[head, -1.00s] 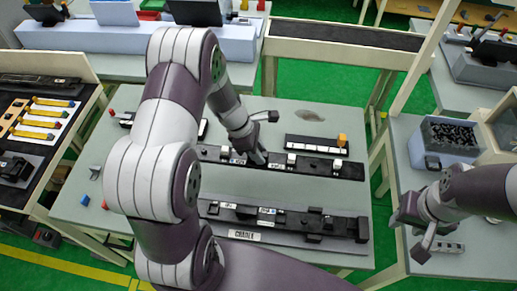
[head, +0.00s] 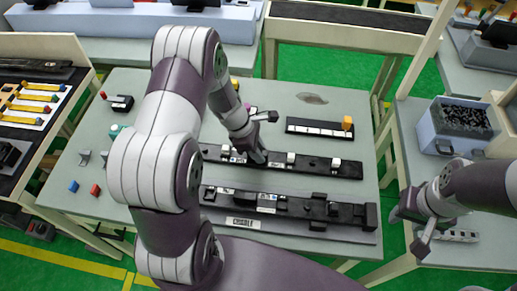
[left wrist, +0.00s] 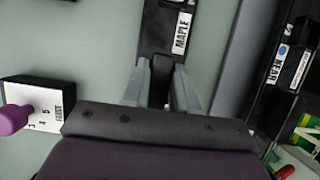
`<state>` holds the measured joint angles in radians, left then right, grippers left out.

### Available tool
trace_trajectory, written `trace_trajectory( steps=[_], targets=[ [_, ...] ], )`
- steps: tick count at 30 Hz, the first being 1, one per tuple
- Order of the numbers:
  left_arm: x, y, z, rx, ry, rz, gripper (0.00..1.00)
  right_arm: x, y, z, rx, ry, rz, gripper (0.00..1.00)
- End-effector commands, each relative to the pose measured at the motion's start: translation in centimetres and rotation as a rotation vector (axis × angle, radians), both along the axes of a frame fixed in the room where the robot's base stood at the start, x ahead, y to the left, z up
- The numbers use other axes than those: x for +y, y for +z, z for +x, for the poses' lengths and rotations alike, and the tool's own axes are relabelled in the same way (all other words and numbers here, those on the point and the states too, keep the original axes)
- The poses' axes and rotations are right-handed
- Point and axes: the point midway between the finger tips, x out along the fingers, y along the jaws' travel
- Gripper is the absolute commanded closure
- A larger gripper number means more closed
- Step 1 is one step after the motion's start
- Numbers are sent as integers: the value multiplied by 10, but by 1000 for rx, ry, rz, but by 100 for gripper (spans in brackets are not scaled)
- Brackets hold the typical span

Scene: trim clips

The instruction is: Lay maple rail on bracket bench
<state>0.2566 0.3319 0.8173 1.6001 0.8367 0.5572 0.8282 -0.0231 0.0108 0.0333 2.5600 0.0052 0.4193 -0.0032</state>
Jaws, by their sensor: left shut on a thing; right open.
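The maple rail (head: 305,163) is a long dark bar with small white-marked blocks along it; its MAPLE label (left wrist: 181,33) reads in the left wrist view. My left gripper (head: 256,156) is shut on the rail left of its middle, and its fingers (left wrist: 162,88) straddle it in the left wrist view. The rail runs about parallel to a dark labelled cradle (head: 300,228) on the grey table, on the cradle's far side. I cannot tell how high the rail hangs. My right gripper (head: 412,230) is open and empty at right. No label naming a bracket bench is readable.
A blue bin of dark pieces (head: 462,122) stands on the right table. A purple knob (left wrist: 14,119) shows in the wrist view.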

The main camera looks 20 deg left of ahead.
Motion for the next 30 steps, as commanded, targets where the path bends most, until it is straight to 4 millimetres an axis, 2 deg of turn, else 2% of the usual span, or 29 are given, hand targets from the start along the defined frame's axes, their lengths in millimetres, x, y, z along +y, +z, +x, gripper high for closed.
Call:
trace_trajectory(
  steps=[3, 4, 6, 14, 17, 27, 30],
  targets=[
    [0, 1, 0, -1, 0, 0, 100, 0, 1, 0, 0, 0, 0, 57],
    [0, 1, 0, -1, -1, 0, 63, 0, 1, 0, 0, 0, 0, 57],
    [0, 1, 0, -1, -1, 0, 43, 0, 1, 0, 0, 0, 0, 57],
    [0, 1, 0, 0, 0, 0, 43, 0, 1, 0, 0, 0, 0, 57],
    [4, 8, 0, -3, -1, 1, 43, 0, 1, 0, 0, 0, 0, 57],
    [37, 87, -8, -5, 1, 2, 43, 0, 0, 0, 0, 0, 0, 57],
    [44, 104, -10, -4, 1, 1, 43, 0, -1, 0, 0, 0, 0, 57]
  ],
)
